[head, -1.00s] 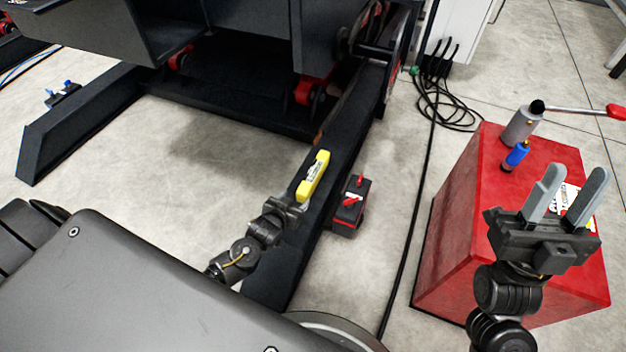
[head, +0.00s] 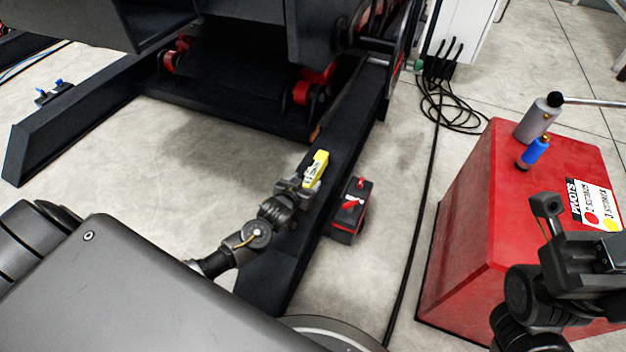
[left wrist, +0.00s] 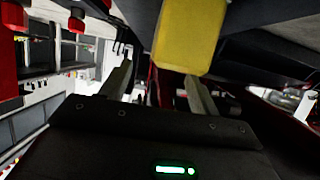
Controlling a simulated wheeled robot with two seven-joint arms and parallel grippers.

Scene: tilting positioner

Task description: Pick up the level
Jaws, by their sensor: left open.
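The yellow level (head: 318,163) sits on the dark beam of the positioner's base, with a pale label on its side. My left gripper (head: 301,184) is open at the level's near end. In the left wrist view the level's yellow end (left wrist: 188,38) hangs in the upper middle, close to the fingertips of the gripper (left wrist: 158,82). It overlaps the right finger's tip; I cannot tell whether they touch. My right gripper (head: 590,250) is cut off by the right edge of the head view, and its fingers are not clear.
A black and red box (head: 349,209) stands on the floor right of the beam. A red cabinet (head: 480,225) carries a blue bottle (head: 535,152) and a grey cylinder (head: 538,120) with a lever. A black cable (head: 412,230) crosses the floor between.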

